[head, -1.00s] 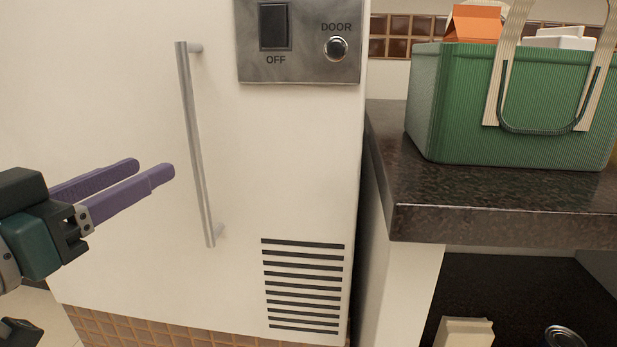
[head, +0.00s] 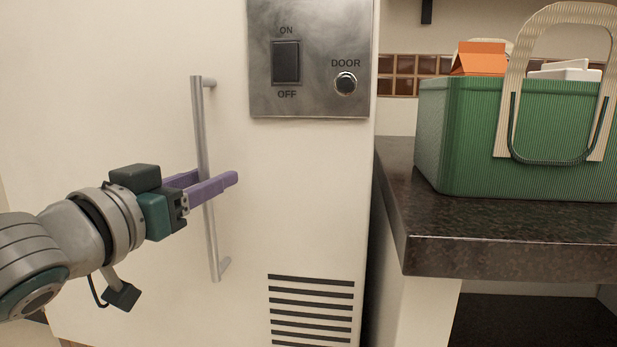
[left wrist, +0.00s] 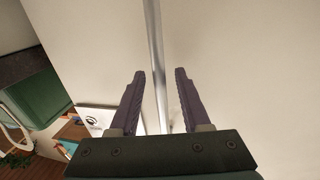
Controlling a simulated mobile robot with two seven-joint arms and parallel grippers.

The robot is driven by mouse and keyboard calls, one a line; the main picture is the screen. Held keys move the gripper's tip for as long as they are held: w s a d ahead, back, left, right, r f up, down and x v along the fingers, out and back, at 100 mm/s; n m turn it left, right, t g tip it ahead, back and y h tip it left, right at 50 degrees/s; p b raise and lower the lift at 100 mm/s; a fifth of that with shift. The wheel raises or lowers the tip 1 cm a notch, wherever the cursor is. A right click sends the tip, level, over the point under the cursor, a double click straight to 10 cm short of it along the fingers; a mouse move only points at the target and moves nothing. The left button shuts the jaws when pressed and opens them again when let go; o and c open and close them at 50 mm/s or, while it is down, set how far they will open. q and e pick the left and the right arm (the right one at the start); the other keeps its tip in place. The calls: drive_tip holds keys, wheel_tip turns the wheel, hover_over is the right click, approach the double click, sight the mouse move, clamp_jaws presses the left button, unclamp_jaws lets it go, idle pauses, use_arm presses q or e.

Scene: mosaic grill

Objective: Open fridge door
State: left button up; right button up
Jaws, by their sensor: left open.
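The white fridge door (head: 120,100) fills the left and middle of the head view and looks shut. Its long metal bar handle (head: 212,245) stands upright on it. The handle (left wrist: 154,50) also shows in the left wrist view, running down between the two purple fingers. My left gripper (head: 210,184) is open at about mid-height of the handle. One finger passes in front of the bar and the other behind or beside it. I cannot tell whether either finger touches the bar. My right gripper is not in view.
A metal panel (head: 262,60) with an on/off switch (head: 286,62) and a DOOR button (head: 346,83) is right of the handle. A vent (head: 312,300) is below. A dark counter (head: 480,240) with a green basket (head: 465,140) stands at right.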

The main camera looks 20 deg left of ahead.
use_arm(q)
drive_tip(key=shift+c, duration=0.3)
clamp_jaws()
idle(1.1)
